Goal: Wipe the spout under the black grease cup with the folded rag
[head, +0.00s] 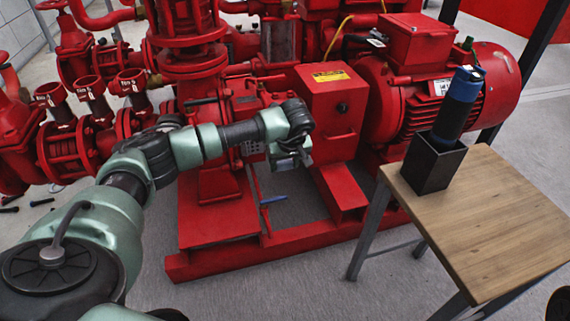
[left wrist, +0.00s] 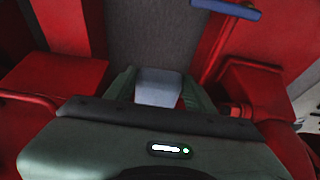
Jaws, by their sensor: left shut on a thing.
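My left gripper (head: 291,160) is in front of the red pump, left of the red box with the yellow label. In the left wrist view its fingers are closed on a pale grey-blue piece (left wrist: 160,87), which looks like the folded rag. In the head view the rag is too small and covered to make out clearly. I cannot pick out the black grease cup or the spout under it with certainty. Three dark-mouthed red fittings with white tags (head: 92,92) stand at the left, apart from the gripper. My right gripper is not in view.
A wooden table (head: 500,215) stands at the right, with a black holder (head: 432,165) bearing a blue and black cylinder (head: 458,100). A blue bar (head: 273,200) is low by the red base frame (head: 215,260). Red pipework and the motor (head: 430,95) crowd the back.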

